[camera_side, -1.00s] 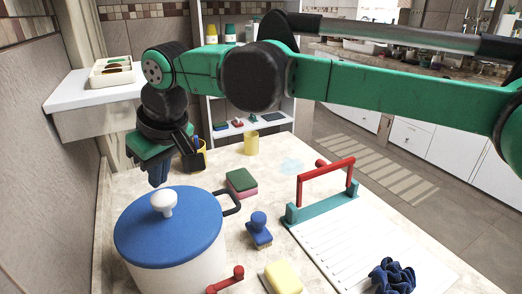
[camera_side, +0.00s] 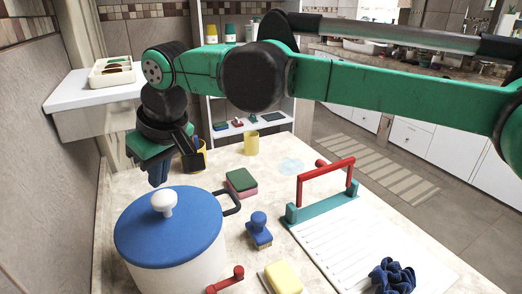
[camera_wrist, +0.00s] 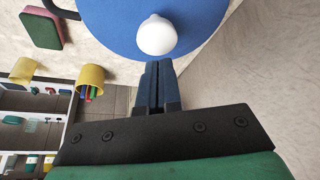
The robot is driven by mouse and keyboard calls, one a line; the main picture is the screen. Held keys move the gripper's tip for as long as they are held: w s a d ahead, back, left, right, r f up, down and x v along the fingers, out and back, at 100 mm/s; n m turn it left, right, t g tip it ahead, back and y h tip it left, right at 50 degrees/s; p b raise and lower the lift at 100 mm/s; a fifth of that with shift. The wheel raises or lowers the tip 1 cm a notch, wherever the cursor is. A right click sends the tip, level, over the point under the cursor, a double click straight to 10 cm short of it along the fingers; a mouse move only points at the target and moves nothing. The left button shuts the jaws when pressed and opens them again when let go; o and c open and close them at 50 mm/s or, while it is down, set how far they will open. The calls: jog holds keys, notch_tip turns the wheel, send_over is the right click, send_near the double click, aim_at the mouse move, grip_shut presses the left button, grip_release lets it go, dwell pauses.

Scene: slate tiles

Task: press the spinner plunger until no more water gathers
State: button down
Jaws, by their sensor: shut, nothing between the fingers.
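The salad spinner is a white pot with a blue lid (camera_side: 140,232) and a white knob-like plunger (camera_side: 164,203) standing up from the lid's middle. In the wrist view the plunger (camera_wrist: 157,36) is just past my fingertips, over the blue lid (camera_wrist: 205,18). My gripper (camera_side: 158,183) is shut and empty, pointing down behind the plunger and above the lid's far side. The inside of the pot is hidden.
A green-and-pink sponge (camera_side: 241,183), blue brush (camera_side: 259,230), yellow sponge (camera_side: 283,277) and white drainboard (camera_side: 345,240) with a red handle lie to the right. A wall stands close on the left.

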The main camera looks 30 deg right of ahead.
aim_at(163, 196)
dwell(0.5)
jog(key=shift+f, duration=2)
jog(key=shift+r, duration=2)
jog(key=shift+f, duration=0.1)
jog(key=shift+f, duration=1.9)
jog(key=shift+r, duration=2)
